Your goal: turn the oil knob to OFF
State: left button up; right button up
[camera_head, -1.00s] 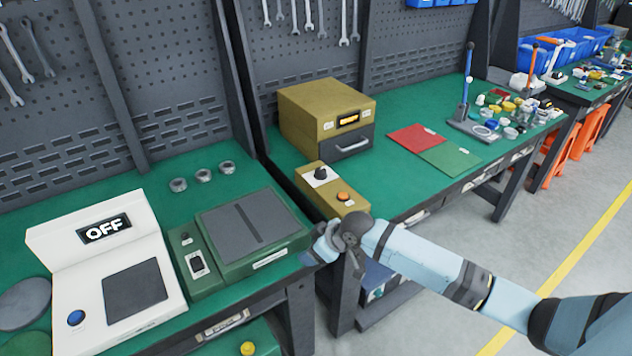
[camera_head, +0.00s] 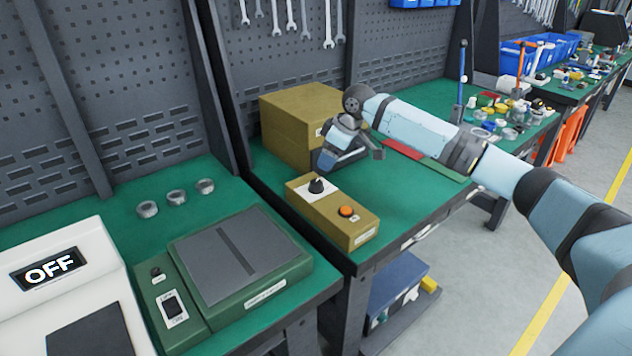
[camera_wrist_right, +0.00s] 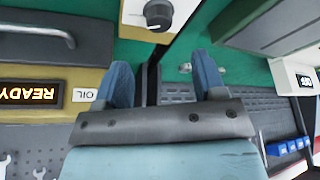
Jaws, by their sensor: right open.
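The black knob (camera_head: 316,185) sits on a white plate on the small yellow control box (camera_head: 345,223). The direction it points is too small to tell. My right gripper (camera_head: 326,161) is open and empty, just above and behind the knob, apart from it. In the right wrist view the knob (camera_wrist_right: 158,14) lies at the top edge, beyond the gap between the two blue fingertips (camera_wrist_right: 163,76). The larger yellow box (camera_head: 293,127) stands behind, partly hidden by my right gripper. In the wrist view it carries an OIL label (camera_wrist_right: 84,95) and a READY display (camera_wrist_right: 32,95).
An orange button (camera_head: 347,211) sits near the knob on the same box. A green device (camera_head: 240,262) and a white device (camera_head: 62,275) showing OFF stand on the left bench. Red and green mats (camera_head: 440,171) lie to the right, partly behind my forearm.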

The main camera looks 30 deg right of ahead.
aim_at(316, 182)
jog(key=b+x, duration=0.1)
jog(key=x, duration=0.8)
jog(key=shift+w+f, duration=0.1)
jog(key=shift+f, duration=0.1)
jog(key=c, duration=0.9)
